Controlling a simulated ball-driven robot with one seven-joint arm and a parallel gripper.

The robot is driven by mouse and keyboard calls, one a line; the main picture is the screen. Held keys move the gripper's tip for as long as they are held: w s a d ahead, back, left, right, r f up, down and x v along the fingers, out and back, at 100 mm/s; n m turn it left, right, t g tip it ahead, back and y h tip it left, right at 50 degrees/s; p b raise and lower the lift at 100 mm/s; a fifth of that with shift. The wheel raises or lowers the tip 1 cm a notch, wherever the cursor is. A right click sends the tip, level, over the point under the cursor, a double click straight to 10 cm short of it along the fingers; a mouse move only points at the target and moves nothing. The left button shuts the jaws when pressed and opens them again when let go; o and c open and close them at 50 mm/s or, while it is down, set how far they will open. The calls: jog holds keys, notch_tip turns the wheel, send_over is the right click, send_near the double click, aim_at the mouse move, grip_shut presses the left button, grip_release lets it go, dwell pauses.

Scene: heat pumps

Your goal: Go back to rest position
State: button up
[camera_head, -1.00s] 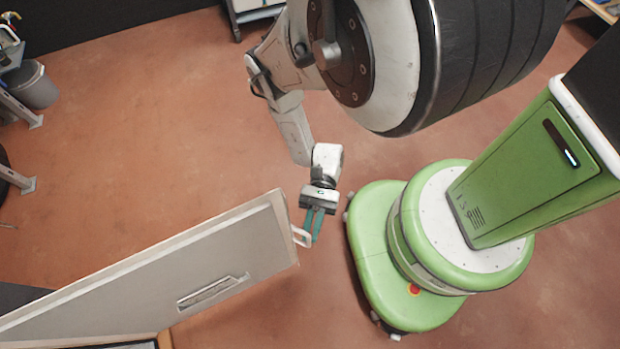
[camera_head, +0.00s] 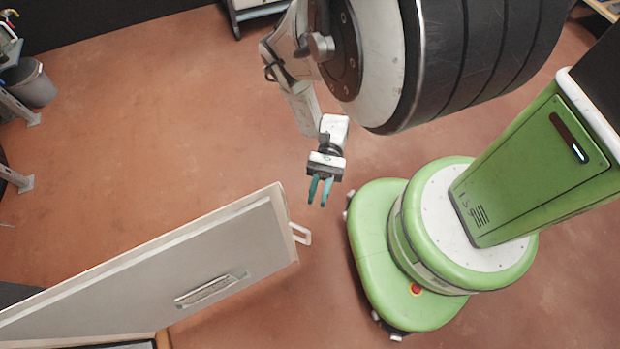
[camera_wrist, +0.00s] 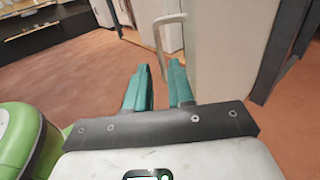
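My gripper (camera_head: 320,190) hangs over the floor in the head view, above and to the right of the door's handle. Its two teal fingers are apart with nothing between them. The grey door panel (camera_head: 150,272) stands swung out at the lower left, with a white handle (camera_head: 301,234) at its free edge. My gripper is clear of this handle. In the wrist view the open fingers (camera_wrist: 160,88) point towards the handle (camera_wrist: 163,45) and the door (camera_wrist: 222,60), with a gap between.
My green base (camera_head: 385,270) is right of the door edge. A grey bin (camera_head: 32,84) and metal frame legs (camera_head: 18,105) are at the upper left. The red-brown floor (camera_head: 180,130) between them and my arm is clear.

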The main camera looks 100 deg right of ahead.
jog(key=shift+v, duration=0.9)
jog(key=shift+s, duration=0.15)
